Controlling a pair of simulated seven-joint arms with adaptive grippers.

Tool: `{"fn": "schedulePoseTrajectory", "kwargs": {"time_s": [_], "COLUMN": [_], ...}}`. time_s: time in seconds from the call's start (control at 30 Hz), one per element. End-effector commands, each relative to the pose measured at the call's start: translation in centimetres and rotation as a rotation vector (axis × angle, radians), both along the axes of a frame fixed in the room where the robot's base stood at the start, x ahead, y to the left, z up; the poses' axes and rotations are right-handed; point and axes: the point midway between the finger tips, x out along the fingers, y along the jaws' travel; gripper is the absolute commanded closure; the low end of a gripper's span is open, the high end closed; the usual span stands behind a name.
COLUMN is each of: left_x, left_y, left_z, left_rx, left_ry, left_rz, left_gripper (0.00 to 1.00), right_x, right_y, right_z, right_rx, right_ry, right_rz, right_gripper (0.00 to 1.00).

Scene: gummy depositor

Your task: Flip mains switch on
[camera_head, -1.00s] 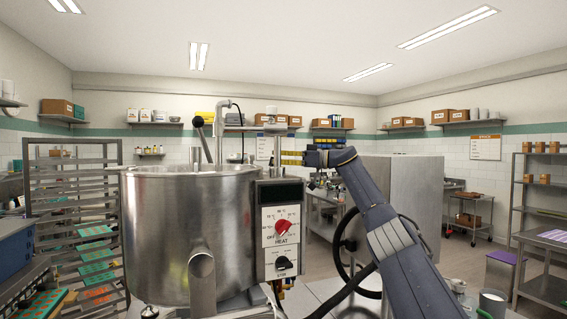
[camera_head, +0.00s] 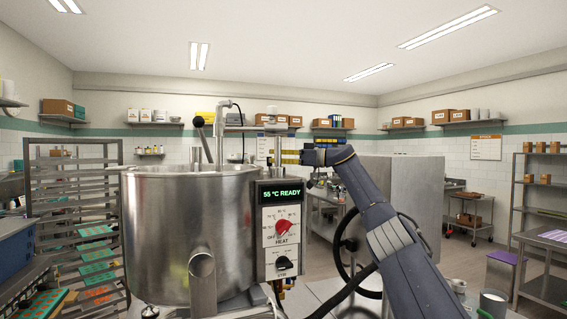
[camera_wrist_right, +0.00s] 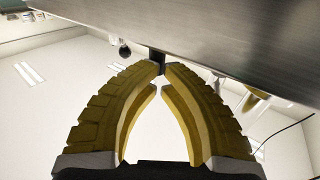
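The steel depositor kettle (camera_head: 188,230) has a control box on its right side. The box's display (camera_head: 282,195) is lit and reads "55 °C READY" in green. The red heat knob (camera_head: 283,227) and the black stir knob (camera_head: 283,263) are below it. My right gripper (camera_head: 286,157) is behind the box's top edge, its yellow fingers pointing left. In the right wrist view its fingertips (camera_wrist_right: 161,69) come nearly together at a small black part (camera_wrist_right: 157,58) on a steel face, likely the mains switch. I cannot tell whether they grip it or only touch it. My left gripper is out of view.
A black handwheel (camera_head: 350,243) stands just left of my right forearm. A tray rack (camera_head: 75,225) is at the left. A large steel cabinet (camera_head: 415,190) stands behind my right arm.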

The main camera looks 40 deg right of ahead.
Motion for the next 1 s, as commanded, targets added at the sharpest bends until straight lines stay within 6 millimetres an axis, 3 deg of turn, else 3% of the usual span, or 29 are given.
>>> {"fn": "schedulePoseTrajectory", "kwargs": {"time_s": [0.53,0.73,1.0], "left_x": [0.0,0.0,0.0], "left_y": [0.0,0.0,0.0], "left_z": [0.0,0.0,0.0], "left_rx": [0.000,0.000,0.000], "left_ry": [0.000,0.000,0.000], "left_rz": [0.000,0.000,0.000], "left_gripper": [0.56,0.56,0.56], "right_x": [-0.5,-2.4,-6.3], "right_y": [0.0,-0.8,-3.6], "right_z": [0.5,1.7,3.5], "right_rx": [0.001,0.001,0.001], "right_ry": [-0.002,-0.002,-0.002], "right_rz": [0.002,0.013,0.013], "right_gripper": [1.00,1.00,1.00]}}
